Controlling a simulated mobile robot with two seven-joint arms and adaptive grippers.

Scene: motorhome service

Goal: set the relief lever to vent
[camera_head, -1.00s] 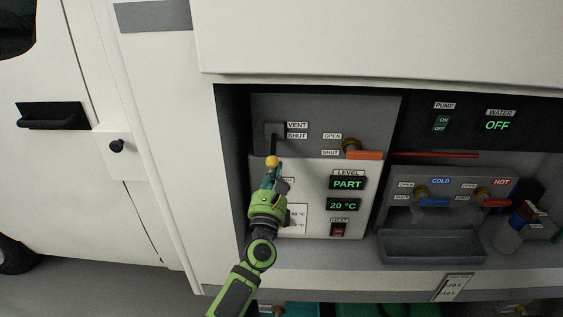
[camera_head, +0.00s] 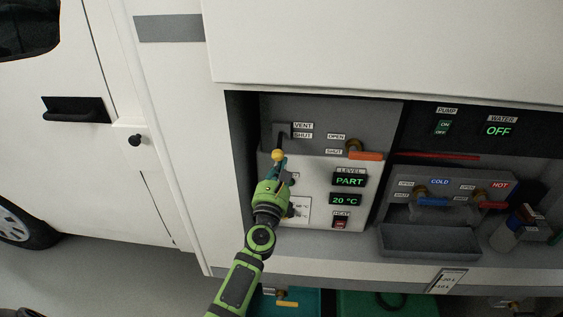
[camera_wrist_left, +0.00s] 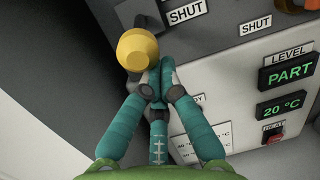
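The relief lever ends in a yellow knob (camera_head: 278,155). It hangs from a dark mount on the grey panel, just left of the VENT (camera_head: 303,125) and SHUT (camera_head: 302,135) labels. The knob sits below the level of SHUT. My left gripper (camera_head: 279,170) is right below the knob. In the left wrist view, the teal fingers (camera_wrist_left: 160,80) are drawn together, just right of and under the yellow knob (camera_wrist_left: 137,48). They look shut with nothing between them; whether they touch the lever is unclear. The right gripper is not in view.
An orange-handled valve (camera_head: 366,156) with OPEN and SHUT labels is right of the lever. Below are the level display (camera_head: 349,180) and red heat switch (camera_head: 340,224). The bay's left side wall is close to the gripper. A grey sink tray (camera_head: 430,241) lies right.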

